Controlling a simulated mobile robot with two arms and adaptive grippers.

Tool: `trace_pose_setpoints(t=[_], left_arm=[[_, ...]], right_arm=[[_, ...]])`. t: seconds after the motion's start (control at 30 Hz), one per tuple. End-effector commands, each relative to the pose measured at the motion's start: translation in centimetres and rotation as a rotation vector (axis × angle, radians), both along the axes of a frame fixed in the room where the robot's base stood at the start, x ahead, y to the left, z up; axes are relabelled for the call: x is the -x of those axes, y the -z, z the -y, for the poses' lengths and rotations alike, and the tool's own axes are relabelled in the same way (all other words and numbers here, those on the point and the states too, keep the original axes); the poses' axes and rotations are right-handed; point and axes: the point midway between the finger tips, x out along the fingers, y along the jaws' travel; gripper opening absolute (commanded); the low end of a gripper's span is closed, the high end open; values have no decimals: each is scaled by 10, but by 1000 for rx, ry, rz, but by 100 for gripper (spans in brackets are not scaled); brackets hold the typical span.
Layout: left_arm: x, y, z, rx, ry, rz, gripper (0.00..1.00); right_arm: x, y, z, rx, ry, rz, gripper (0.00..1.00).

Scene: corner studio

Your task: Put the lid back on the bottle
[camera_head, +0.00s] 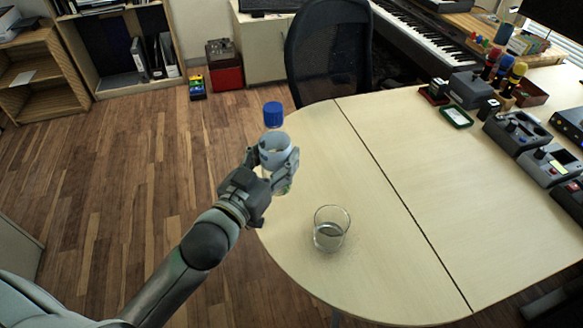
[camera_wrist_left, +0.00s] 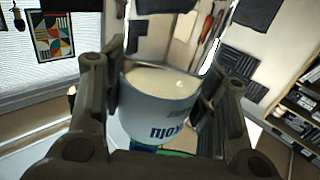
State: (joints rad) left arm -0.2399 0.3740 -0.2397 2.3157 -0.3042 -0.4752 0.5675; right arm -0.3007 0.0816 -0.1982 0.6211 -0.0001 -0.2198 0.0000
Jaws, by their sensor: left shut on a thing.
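My left gripper (camera_head: 277,157) is shut around the middle of a bottle with a pale label (camera_head: 275,144), near the table's rounded left end. The bottle looks clear, and its lower part is mostly hidden by the fingers. A blue lid (camera_head: 273,113) shows right above it, in line with the neck; I cannot tell whether it is seated. In the left wrist view the white label (camera_wrist_left: 160,98) with blue lettering sits between both fingers of the left gripper (camera_wrist_left: 160,100). I cannot tell whether the bottle touches the table. My right gripper is out of view.
A drinking glass (camera_head: 331,230) with some clear liquid stands on the pale table (camera_head: 400,240), right of my left arm. Grey devices (camera_head: 516,132) and tools line the right side. An office chair (camera_head: 328,55) stands behind. The table's middle is clear.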

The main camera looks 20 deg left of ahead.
Motion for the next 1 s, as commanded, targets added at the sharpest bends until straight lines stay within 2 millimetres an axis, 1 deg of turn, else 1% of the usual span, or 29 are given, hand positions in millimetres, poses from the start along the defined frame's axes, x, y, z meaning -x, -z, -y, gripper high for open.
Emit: trace_pose_setpoints(t=[0.03,0.2,0.23,0.3,0.4,0.5,0.6,0.9,1.0], left_arm=[[-14,3,0,-1,-1,5,0],[-53,21,2,0,0,4,0],[-57,31,2,1,-2,0,0],[-67,45,2,1,-1,0,0],[-79,59,3,2,-1,3,0],[-88,68,3,1,0,4,0],[-91,72,3,1,0,4,0],[-92,73,3,2,0,4,0],[-96,80,3,3,0,3,0]], right_arm=[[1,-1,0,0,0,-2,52],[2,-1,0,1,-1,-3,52],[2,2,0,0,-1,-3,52],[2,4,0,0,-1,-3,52],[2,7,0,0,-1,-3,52],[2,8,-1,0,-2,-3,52],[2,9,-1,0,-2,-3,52],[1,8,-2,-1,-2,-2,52],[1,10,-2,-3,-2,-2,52]])
